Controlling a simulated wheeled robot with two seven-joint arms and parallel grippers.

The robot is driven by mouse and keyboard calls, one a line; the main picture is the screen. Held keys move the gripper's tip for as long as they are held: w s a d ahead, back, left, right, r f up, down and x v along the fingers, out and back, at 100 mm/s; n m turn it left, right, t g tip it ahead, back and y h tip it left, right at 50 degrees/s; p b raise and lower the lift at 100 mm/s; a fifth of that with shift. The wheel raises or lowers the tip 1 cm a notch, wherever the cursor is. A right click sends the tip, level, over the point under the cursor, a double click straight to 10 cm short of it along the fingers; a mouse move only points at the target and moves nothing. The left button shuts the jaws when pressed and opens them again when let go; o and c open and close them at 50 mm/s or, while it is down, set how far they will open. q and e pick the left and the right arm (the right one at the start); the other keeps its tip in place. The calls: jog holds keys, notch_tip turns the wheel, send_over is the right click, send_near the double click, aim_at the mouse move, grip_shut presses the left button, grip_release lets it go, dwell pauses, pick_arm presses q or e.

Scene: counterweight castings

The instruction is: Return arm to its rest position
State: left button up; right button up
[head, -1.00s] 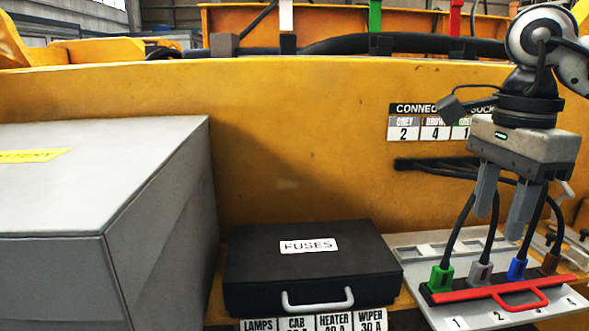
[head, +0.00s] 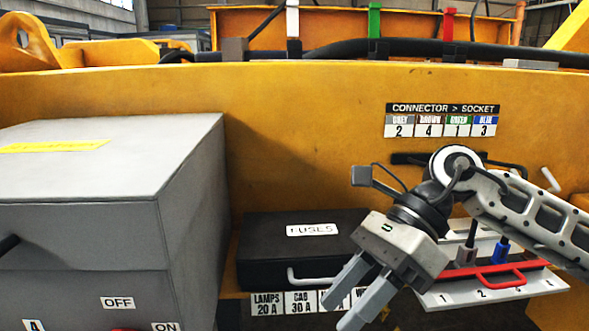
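My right gripper (head: 337,315) comes in from the right at the lower middle. Its fingers point down and to the left. They are apart with nothing between them. It is in front of the right part of the black FUSES case (head: 265,250) and covers part of the row of fuse labels. The other sockets are partly hidden behind my arm. My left gripper is not in view.
A large grey box (head: 110,220) with OFF and ON labels stands at the left. A yellow wall (head: 300,130) runs behind, with the connector-socket chart (head: 441,121) on it. A red bar with a handle (head: 490,270) lies across the socket panel. The space above the case is clear.

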jog(key=s+a+r+m+t+y+p, duration=0.15)
jog(key=a+r+m+y, duration=0.25)
jog(key=a+m+y, duration=0.65)
jog(key=w+d+f+m+t+h, duration=0.3)
jog(key=d+f+m+t, duration=0.2)
jog(key=m+t, duration=0.75)
jog(key=w+d+f+m+t+h, duration=0.4)
jog(key=m+t, duration=0.4)
jog(key=m, duration=0.9)
jog(key=s+d+f+m+g+h, duration=0.2)
jog(key=s+d+f+m+h, duration=0.1)
jog(key=f, duration=0.4)
jog(key=s+d+f+m+g+h+p, duration=0.1)
jog(key=s+d+f+m+g+h, duration=0.1)
jog(key=s+f+m, duration=0.3)
jog(key=s+d+f+m+g+h, duration=0.2)
jog(key=s+d+f+m+h, duration=0.1)
jog(key=f, duration=0.8)
jog(key=shift+s+d+m+g+h, duration=0.4)
jog(key=shift+s+d+m, duration=0.15)
jog(key=shift+s+m, duration=0.55)
